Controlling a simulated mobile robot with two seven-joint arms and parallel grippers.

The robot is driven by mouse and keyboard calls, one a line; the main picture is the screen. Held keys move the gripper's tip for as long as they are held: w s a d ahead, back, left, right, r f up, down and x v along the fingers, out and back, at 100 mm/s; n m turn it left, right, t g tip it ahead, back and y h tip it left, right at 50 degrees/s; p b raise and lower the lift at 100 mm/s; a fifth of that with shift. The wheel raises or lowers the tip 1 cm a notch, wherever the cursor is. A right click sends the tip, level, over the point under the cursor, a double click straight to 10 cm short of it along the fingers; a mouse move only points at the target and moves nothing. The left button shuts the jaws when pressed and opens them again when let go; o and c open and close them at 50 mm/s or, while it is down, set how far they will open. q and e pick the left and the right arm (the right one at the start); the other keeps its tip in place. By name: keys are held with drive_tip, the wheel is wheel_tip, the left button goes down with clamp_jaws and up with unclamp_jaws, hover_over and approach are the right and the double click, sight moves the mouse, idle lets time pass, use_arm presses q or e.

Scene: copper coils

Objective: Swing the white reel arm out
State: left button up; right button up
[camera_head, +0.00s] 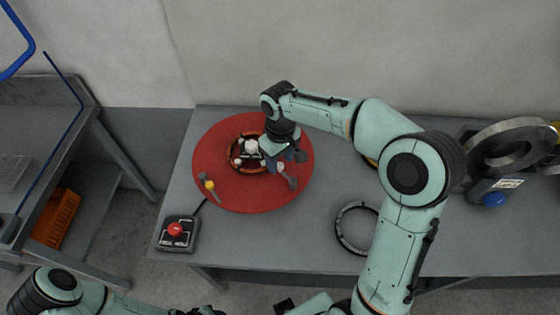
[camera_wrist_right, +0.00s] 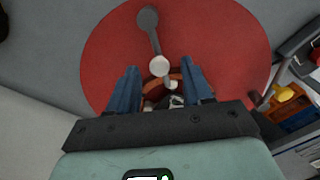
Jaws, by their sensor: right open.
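A round red turntable (camera_head: 235,195) lies on the grey bench, with an orange-brown ring and white fittings at its hub (camera_head: 251,147). A grey reel arm with a white knob (camera_head: 280,167) points toward the front right of the disc. In the right wrist view, its white knob (camera_wrist_right: 160,66) sits ahead of and between the fingers, apart from both. A second arm with a yellow knob (camera_head: 210,185) lies at the disc's left. My right gripper (camera_wrist_right: 158,80) is open above the disc, empty, partly hiding the hub.
A control box with a red button (camera_head: 175,230) stands at the bench's front left corner. A dark ring (camera_head: 357,228) lies right of the disc. A large metal coil (camera_head: 512,146) stands at the far right. A shelf with an orange bin (camera_head: 55,217) is at the left.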

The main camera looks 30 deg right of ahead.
drive_tip(key=shift+f, duration=0.5)
clamp_jaws()
